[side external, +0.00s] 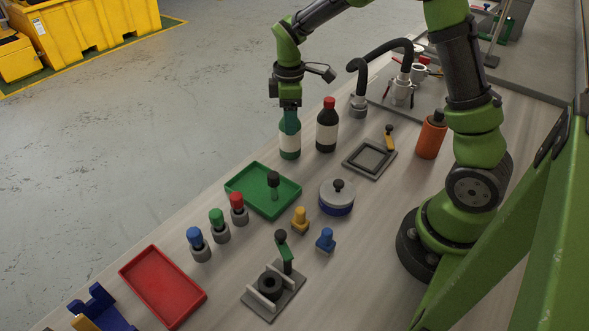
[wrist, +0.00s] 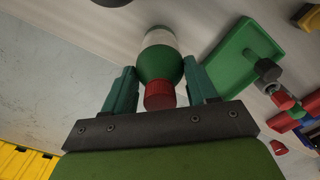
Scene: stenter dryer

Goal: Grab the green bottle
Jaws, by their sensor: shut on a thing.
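The green bottle (side external: 290,145) has a white label and stands upright near the far edge of the table in the side view. My gripper (side external: 290,108) is above it, with its fingers down around the bottle's upper part. In the wrist view the bottle's green shoulder (wrist: 160,64) and red cap sit between the two teal fingers of my gripper (wrist: 163,88). The gripper is shut on the bottle. The bottle's base looks to be at the table surface; I cannot tell whether it is lifted. The cap is hidden by the gripper in the side view.
A dark bottle with a red cap (side external: 327,128) stands close to the right. A green tray (side external: 240,184) lies in front, holding a dark-knobbed tool. A grey square frame (side external: 357,168), an orange cylinder (side external: 430,138) and several knobbed pieces are nearby. Open floor lies to the left.

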